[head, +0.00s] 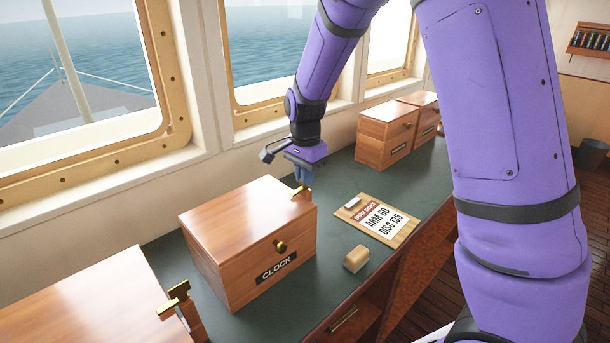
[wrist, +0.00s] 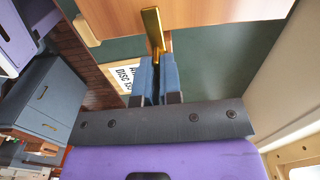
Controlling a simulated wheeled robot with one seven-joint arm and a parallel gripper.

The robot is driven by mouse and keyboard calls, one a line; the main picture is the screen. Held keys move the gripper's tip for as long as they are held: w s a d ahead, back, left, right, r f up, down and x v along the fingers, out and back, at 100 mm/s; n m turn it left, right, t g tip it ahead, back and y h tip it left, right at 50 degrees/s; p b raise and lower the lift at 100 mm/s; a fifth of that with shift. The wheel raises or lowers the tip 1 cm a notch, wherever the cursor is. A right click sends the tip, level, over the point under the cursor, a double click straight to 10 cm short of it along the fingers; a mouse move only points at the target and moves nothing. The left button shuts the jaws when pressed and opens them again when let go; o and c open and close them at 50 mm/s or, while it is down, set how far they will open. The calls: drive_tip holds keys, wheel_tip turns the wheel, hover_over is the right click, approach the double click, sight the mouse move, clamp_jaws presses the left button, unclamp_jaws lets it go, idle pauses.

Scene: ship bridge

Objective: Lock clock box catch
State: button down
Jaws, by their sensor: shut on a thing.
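The clock box (head: 232,215) is a glossy wooden box with a CLOCK label and a round brass knob (head: 280,246) on its front. It stands closed on the green desk top. Its brass catch (head: 300,194) is at the right end of the box, near the top edge. My gripper (head: 302,176) comes down at that right end, its blue fingers shut on the catch. The fingers hide the gripped end.
A board with a card reading ARM 60, DISC 135 (head: 380,220) and a small wooden block (head: 356,258) lie right of the box. Another wooden box (head: 110,300) with a brass catch (head: 176,298) is front left. More boxes (head: 385,135) stand behind. Windows line the left.

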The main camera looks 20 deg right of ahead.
drive_tip(key=shift+m, duration=0.4)
drive_tip(key=c, duration=1.3)
unclamp_jaws()
drive_tip(key=shift+r, duration=0.1)
wheel_tip(320, 180, up, 11)
drive_tip(key=shift+f, duration=0.2)
